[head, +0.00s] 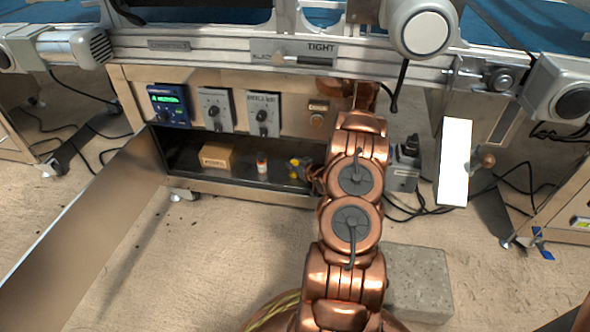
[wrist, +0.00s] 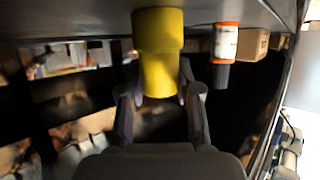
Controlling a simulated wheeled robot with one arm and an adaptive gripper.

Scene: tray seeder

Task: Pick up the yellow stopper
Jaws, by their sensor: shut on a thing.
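The yellow stopper (wrist: 158,50) is between the two fingers of my gripper (wrist: 161,92) in the wrist view, and the fingers are shut on its narrower part. Its wider end points to the top of that view, close to a grey surface; I cannot tell whether it touches that surface. In the head view the yellow stopper (head: 294,162) shows small inside the open cabinet, right of the other items. My arm hides most of the gripper there.
A small orange-and-white bottle (head: 262,163) and a cardboard box (head: 216,156) stand left of the stopper on the cabinet floor. The cabinet door (head: 90,225) hangs open at the left. Control boxes (head: 215,108) sit above the opening.

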